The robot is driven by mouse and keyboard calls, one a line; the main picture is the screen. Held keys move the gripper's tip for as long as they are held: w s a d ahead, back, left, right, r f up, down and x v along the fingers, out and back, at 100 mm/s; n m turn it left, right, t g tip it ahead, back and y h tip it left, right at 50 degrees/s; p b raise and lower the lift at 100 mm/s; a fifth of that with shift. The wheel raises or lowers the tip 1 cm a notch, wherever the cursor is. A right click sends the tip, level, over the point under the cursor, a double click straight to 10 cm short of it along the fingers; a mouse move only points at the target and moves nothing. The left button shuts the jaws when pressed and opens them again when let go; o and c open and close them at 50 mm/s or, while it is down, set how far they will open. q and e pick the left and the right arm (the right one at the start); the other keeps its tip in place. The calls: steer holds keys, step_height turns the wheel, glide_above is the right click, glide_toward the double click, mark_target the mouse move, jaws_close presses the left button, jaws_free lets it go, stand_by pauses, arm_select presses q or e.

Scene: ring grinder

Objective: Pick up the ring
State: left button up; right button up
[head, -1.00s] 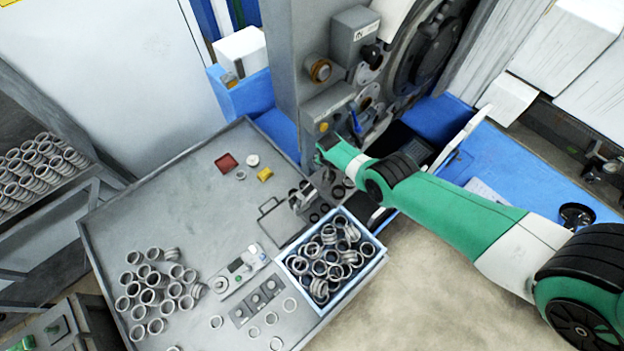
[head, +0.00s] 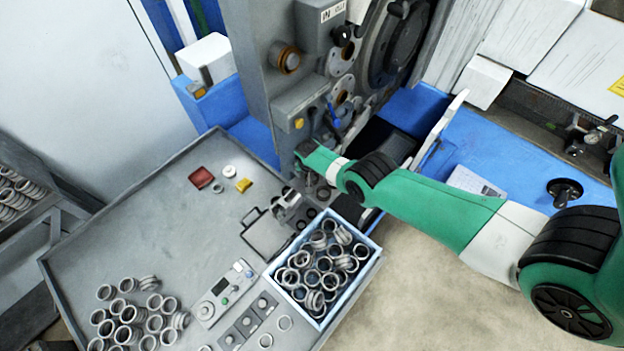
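Many metal rings (head: 318,262) lie heaped in a blue-edged box (head: 357,290) at the front right of the grey table. More rings (head: 128,313) stand and lie in a cluster at the table's front left, and a few single rings lie flat near the box. My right arm, green and white, reaches in from the right. Its gripper end (head: 304,165) is beside the grinding machine, above the table's back right edge. The fingers are too small and hidden to tell whether they are open or hold anything. My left gripper is out of view.
The grinding machine (head: 300,105) stands behind the table (head: 150,225). A control box (head: 222,293) lies between the ring cluster and the box. A red tray (head: 201,177), a yellow block (head: 243,185) and a small fixture (head: 292,205) sit farther back. The table's middle left is clear.

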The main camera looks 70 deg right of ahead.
steer(key=c, duration=1.5)
steer(key=shift+r, duration=0.15)
